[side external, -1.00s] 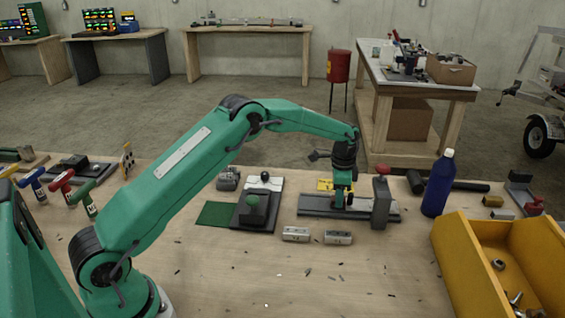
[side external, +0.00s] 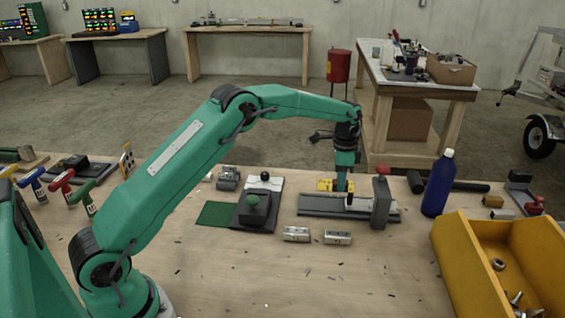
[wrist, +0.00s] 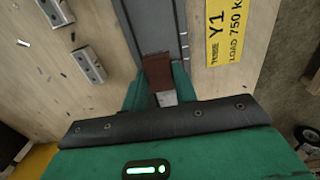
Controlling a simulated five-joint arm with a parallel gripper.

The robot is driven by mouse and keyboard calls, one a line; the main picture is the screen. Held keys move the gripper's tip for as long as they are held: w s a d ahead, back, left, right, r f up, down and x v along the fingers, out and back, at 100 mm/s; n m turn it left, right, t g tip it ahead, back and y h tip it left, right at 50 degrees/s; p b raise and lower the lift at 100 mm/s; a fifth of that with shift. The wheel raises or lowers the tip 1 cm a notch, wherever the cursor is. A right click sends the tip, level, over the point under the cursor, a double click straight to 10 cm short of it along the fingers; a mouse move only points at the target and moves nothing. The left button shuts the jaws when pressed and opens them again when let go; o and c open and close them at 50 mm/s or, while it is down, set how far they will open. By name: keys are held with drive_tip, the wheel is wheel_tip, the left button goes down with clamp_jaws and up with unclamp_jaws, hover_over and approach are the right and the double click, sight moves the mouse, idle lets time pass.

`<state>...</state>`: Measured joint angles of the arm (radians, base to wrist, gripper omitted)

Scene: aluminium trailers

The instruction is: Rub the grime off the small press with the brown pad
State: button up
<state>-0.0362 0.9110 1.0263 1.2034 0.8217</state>
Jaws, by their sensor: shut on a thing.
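The brown pad (wrist: 157,70) is between my green fingers in the wrist view, in front of a long grey rail-like base. My gripper (side external: 342,187) is shut on the pad, over the far side of that grey base (side external: 320,207) in the side view; I cannot tell whether the pad touches it. The grey base has an upright block with a red knob (side external: 381,171) at its right end. I cannot tell for sure which of these is the small press, and no grime is clear.
Two small metal blocks (side external: 296,234) lie in front of the grey base. A yellow load plate (wrist: 228,30) lies behind it. A blue bottle (side external: 438,186) and a yellow bin (side external: 468,262) stand to the right. The front middle of the bench is clear apart from small scraps.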

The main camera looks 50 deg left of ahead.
drive_tip(key=shift+r, duration=0.15)
drive_tip(key=shift+r, duration=1.5)
drive_tip(key=shift+s+a, duration=0.1)
